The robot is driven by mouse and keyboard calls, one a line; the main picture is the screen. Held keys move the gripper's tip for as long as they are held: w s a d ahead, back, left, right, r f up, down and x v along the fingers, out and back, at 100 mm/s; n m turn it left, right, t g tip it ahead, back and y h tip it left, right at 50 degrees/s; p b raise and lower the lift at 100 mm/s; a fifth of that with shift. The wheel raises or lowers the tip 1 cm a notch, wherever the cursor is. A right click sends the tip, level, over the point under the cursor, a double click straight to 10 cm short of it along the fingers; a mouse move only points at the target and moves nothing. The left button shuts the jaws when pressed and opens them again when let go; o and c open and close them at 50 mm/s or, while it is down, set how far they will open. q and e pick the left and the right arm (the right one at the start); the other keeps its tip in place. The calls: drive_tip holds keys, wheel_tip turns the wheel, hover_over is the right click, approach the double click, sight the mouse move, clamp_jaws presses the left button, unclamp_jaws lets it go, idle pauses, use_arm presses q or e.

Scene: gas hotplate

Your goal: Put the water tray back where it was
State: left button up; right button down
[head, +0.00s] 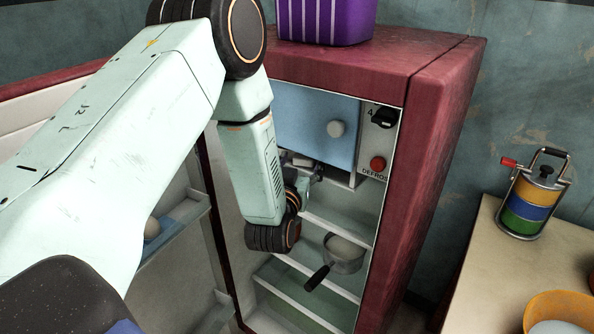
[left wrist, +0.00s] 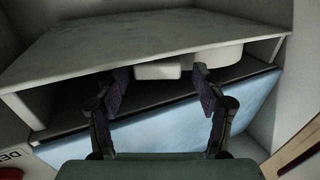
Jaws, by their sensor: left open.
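The water tray appears to be the pale, flat grey piece (left wrist: 150,40) that fills the upper part of the left wrist view. A small white block (left wrist: 158,70) shows at its edge. My left gripper (left wrist: 160,78) is open, with one finger on each side of that block; I cannot tell if they touch it. In the head view my left gripper (head: 312,174) is inside the red fridge (head: 440,110), just below the blue freezer door (head: 315,125). My arm hides much of the tray there. My right gripper is not in view.
A saucepan (head: 345,255) stands on a fridge shelf below my left gripper. The open fridge door (head: 175,225) is at the left. A dial (head: 384,117) and red button (head: 377,163) are beside the freezer door. A tiered food carrier (head: 530,200) stands on the right counter.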

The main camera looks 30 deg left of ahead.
use_arm(q)
drive_tip(key=v, duration=1.1)
drive_tip(key=s+d+f+m+g+h, duration=0.1)
drive_tip(key=s+d+f+g+h, duration=0.1)
drive_tip(key=s+f+g, duration=0.6)
drive_tip(key=s+d+f+m+g+h, duration=0.1)
drive_tip(key=s+d+f+g+h, duration=0.3)
drive_tip(key=f, duration=0.9)
drive_tip(key=s+f+g, duration=0.2)
drive_tip(key=s+f, duration=0.1)
drive_tip(key=s, duration=0.5)
drive_tip(key=s+d+f+m+g, duration=0.1)
drive_tip(key=s+f+g, duration=0.2)
drive_tip(key=s, duration=0.6)
drive_tip(key=shift+s+d, duration=0.25)
drive_tip(key=shift+s+a+r, duration=0.1)
